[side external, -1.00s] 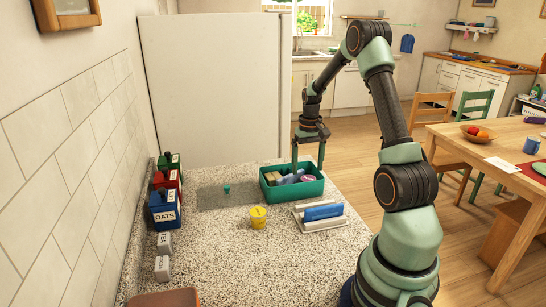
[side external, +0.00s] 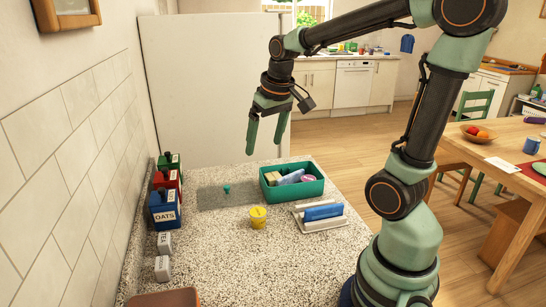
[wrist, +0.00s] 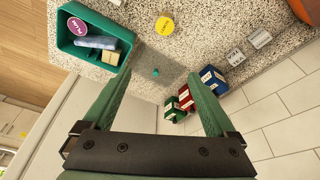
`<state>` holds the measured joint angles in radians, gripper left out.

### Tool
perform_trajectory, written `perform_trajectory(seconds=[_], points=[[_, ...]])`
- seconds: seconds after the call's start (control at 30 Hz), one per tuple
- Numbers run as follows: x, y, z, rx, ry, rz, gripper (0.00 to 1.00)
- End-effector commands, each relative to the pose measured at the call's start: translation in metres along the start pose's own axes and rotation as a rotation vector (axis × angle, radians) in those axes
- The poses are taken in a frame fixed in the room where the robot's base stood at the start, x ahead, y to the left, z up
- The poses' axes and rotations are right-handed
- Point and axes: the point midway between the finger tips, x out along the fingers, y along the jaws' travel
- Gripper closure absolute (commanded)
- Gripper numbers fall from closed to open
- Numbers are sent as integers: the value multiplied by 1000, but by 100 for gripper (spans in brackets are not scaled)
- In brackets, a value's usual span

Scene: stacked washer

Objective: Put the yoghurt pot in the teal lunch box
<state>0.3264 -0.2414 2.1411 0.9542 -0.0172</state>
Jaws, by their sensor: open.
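The yoghurt pot (side external: 258,217) is a small yellow pot with a yellow lid, standing upright on the speckled counter. It shows from above in the wrist view (wrist: 164,25). The teal lunch box (side external: 302,192) stands open to its right and farther back, holding a blue item, a tan block and a round pink-lidded thing; the box also shows at upper left in the wrist view (wrist: 87,60). My gripper (side external: 264,147) is open and empty, high above the counter's far part, apart from both pot and box. Its two green fingers (wrist: 162,85) are spread in the wrist view.
A holder with a blue item (side external: 322,212) stands right of the pot. Blue, red and green canisters (side external: 164,210) and small grey blocks (side external: 163,255) line the left wall. A grey mat (side external: 215,198) with a teal knob (side external: 227,189) lies behind the pot.

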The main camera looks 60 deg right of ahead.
Motion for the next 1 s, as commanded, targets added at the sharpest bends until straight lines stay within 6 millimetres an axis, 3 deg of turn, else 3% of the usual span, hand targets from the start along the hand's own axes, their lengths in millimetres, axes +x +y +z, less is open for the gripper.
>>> perform_trajectory(seconds=[0.1,0.33,0.53,1.0], points=[[-19,-40,25,-109,78,-38,9],[-33,-83,66,-247,176,-101,9],[-34,-93,79,-286,203,-123,9],[-34,-93,78,-285,203,-123,9]])
